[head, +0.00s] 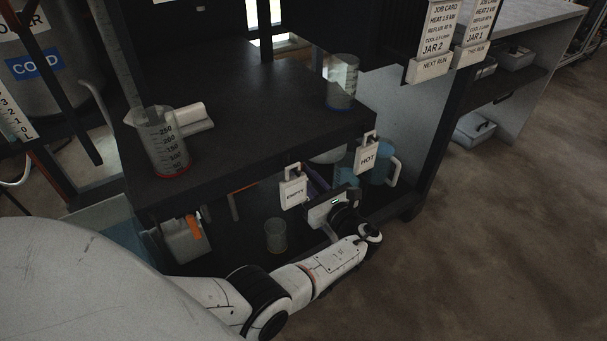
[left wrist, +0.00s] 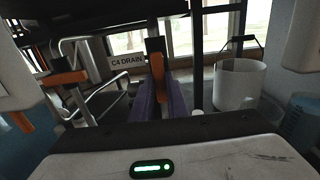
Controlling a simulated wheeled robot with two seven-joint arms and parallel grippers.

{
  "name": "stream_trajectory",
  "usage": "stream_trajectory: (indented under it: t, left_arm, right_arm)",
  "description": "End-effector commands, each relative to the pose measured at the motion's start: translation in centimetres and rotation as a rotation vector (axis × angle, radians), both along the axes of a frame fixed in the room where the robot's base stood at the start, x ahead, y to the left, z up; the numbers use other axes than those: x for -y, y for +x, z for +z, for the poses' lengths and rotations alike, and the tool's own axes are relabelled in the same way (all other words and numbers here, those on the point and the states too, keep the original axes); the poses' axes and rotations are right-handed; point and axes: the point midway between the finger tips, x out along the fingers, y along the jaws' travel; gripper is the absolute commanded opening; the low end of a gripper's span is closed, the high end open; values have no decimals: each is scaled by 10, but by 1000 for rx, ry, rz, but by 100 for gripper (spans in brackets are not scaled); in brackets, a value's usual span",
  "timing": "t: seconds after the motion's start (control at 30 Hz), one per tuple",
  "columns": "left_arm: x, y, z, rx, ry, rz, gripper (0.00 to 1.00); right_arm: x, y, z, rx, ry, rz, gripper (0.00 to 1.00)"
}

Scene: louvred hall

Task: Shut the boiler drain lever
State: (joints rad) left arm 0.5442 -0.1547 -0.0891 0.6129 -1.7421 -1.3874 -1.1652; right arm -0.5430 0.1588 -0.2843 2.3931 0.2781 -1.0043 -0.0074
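A white label reading "C4 DRAIN" (left wrist: 127,62) shows in the left wrist view, just left of an upright orange-and-dark lever (left wrist: 156,46). My left gripper (left wrist: 160,90) has its two purple fingers close together on either side of this lever, with little gap visible. In the head view my left gripper (head: 318,182) reaches under the dark shelf, between the EMPTY and HOT tags; the lever at its fingers is hidden there. My right gripper is not in view.
Another orange handle (left wrist: 62,78) lies left beside metal pipes. A white bucket (left wrist: 238,84) stands to the right. In the head view, a beaker (head: 163,140) stands on the shelf, an EMPTY tag (head: 293,190) and HOT tag (head: 366,156) hang from its edge, and a glass (head: 276,235) stands below.

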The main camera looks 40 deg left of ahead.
Motion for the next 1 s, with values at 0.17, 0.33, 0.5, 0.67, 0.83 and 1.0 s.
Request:
stream_trajectory:
  t: [0.17, 0.33, 0.5, 0.67, 0.83, 1.0]
  left_arm:
    - [0, 0, -1, 1, -2, 0, 0]
    - [3, 5, -5, 139, -54, -3, 0]
    - [6, 12, 0, 370, -152, -2, 0]
    - [7, 14, 3, 452, -188, -1, 0]
    - [7, 14, 3, 460, -193, 0, 0]
    - [8, 14, 3, 458, -194, 0, 21]
  right_arm:
    - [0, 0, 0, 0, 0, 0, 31]
    - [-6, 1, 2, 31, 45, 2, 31]
    - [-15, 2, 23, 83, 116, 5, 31]
    - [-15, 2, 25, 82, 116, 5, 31]
    - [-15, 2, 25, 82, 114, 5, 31]
    - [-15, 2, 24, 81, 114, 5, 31]
